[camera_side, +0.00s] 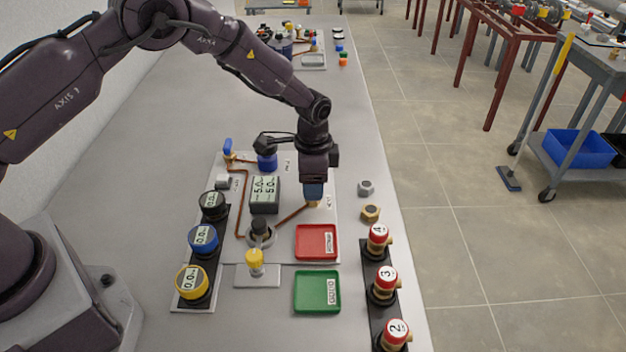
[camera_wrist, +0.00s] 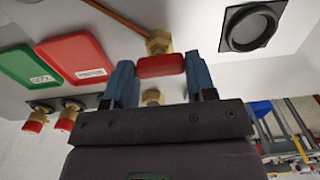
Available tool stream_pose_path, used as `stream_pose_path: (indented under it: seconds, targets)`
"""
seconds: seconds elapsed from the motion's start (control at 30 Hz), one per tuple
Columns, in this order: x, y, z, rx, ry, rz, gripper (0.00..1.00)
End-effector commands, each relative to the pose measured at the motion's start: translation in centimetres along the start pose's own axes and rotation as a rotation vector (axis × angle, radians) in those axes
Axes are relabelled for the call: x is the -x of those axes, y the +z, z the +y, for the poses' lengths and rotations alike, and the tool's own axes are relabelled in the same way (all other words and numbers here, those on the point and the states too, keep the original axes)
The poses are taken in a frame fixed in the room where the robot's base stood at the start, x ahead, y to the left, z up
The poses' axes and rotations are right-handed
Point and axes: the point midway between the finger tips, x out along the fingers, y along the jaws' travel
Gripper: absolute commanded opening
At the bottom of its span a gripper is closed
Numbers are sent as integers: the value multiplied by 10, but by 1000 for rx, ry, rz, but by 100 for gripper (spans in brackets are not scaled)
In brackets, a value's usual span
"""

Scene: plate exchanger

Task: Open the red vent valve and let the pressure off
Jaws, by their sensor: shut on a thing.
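The red vent valve handle (camera_wrist: 160,66) sits between my gripper's two blue fingers (camera_wrist: 160,78) in the wrist view. The fingers are shut on it from both sides. Its brass body (camera_wrist: 158,42) shows just beyond it, joined to a copper pipe. In the side view my gripper (camera_side: 313,191) points down over the vent valve at the board's right edge. It hides the red handle there, and only a bit of brass (camera_side: 313,204) shows under the fingertips. A dark display block (camera_side: 265,195) on the board shows two readings that look like 5.0.
A red tray (camera_side: 316,256) and a green tray (camera_side: 317,307) lie in front of the valve. Red-capped numbered fittings (camera_side: 385,281) stand at the right. Yellow, blue and dark gauges (camera_side: 193,283) line the left. Two loose nuts (camera_side: 370,213) lie right of my gripper.

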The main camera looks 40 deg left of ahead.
Motion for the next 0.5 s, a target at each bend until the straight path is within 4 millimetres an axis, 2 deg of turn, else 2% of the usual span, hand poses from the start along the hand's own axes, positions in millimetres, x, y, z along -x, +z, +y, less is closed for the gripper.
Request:
stream_pose_path:
  seconds: [0.27,0.5]
  targets:
    - [0,0,0,54,1,0,27]
    - [1,0,0,209,1,-1,27]
